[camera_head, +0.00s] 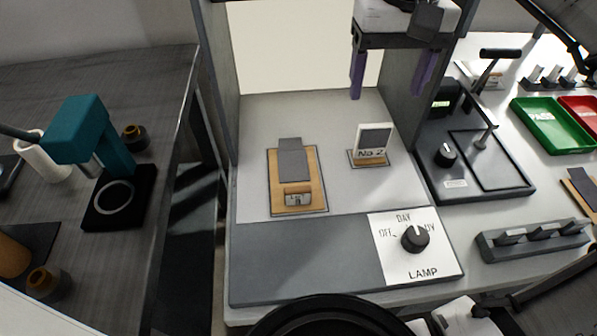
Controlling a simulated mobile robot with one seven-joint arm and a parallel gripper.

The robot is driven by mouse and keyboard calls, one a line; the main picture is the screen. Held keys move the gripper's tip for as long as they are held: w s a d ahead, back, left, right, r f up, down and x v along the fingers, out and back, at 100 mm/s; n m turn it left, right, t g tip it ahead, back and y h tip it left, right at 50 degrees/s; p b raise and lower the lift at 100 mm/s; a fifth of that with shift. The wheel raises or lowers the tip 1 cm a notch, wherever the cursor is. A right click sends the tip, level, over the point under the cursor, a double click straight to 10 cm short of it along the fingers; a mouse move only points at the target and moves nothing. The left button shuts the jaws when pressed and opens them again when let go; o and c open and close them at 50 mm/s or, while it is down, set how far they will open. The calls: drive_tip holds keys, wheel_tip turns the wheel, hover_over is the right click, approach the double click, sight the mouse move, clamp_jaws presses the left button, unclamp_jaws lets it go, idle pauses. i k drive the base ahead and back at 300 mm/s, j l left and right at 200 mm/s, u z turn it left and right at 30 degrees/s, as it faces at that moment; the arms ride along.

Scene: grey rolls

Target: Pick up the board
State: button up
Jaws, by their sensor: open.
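A tan board (314,183) with a dark border lies flat on the pale floor of the open-fronted booth. A grey strip (292,158) lies along its upper part and sticks out past its far edge. A small metal piece (297,199) sits near its front end. My gripper (391,82) has two purple fingers spread wide apart, with nothing seen between them. It hangs above and to the right of the board, apart from it, near the "No 2" stand.
A small framed "No 2" stand (373,143) is right of the board. Booth walls rise left (217,75) and right (405,105). A lamp panel with a knob (415,238) is in front. A teal device (95,135) stands left; a green tray (551,127) lies right.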

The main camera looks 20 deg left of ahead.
sight(294, 171)
drive_tip(key=k+j+u, duration=0.1)
drive_tip(key=k+u, duration=0.3)
drive_tip(key=k+j+u, duration=0.15)
drive_tip(key=u, duration=0.25)
drive_tip(key=k+j+u, duration=0.25)
drive_tip(key=u, duration=0.15)
